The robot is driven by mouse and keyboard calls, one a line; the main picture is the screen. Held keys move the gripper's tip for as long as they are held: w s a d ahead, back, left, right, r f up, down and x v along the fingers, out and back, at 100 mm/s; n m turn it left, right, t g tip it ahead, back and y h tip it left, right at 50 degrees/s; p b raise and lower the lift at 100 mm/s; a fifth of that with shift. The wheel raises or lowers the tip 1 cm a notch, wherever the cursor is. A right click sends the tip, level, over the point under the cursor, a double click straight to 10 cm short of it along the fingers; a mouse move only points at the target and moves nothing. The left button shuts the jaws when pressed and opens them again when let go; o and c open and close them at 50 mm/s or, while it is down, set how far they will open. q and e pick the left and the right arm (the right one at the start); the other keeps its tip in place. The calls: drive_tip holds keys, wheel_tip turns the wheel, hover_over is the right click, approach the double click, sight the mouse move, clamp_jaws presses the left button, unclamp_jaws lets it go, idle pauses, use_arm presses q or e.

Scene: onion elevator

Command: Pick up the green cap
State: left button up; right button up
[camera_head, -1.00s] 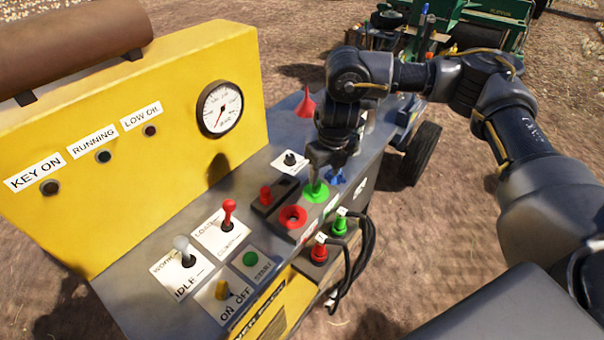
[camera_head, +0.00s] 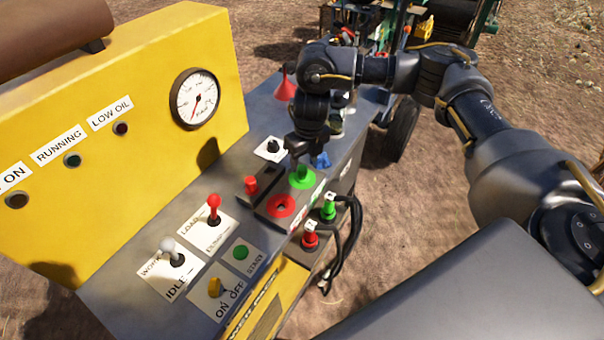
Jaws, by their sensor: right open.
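The green cap (camera_head: 302,179) sits on the dark block on top of the machine, a green disc with a raised knob in its middle. It is beside a red ring-shaped socket (camera_head: 281,206). My right gripper (camera_head: 298,161) points down just above the green cap, with its fingertips close to the knob. It is open, and I cannot tell whether its fingers touch the cap. A small red cap (camera_head: 250,187) stands on the block to the left. My left gripper is not in view.
A green plug (camera_head: 328,208) and a red plug (camera_head: 310,236) with black cables are at the machine's front side. Red (camera_head: 214,206) and white levers (camera_head: 167,246) stand at the left. A yellow panel with a gauge (camera_head: 195,99) rises behind. A red funnel (camera_head: 285,88) is farther back.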

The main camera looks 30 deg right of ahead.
sight(302, 167)
drive_tip(key=shift+f, duration=0.25)
drive_tip(key=f+p, duration=0.1)
drive_tip(key=f, duration=0.2)
drive_tip(key=shift+w+a+f+p, duration=0.15)
drive_tip(key=shift+w+f+p, duration=0.1)
drive_tip(key=shift+w+p, duration=0.15)
drive_tip(key=shift+f, duration=0.5)
drive_tip(key=c, duration=1.1)
drive_tip(key=shift+o, duration=0.2)
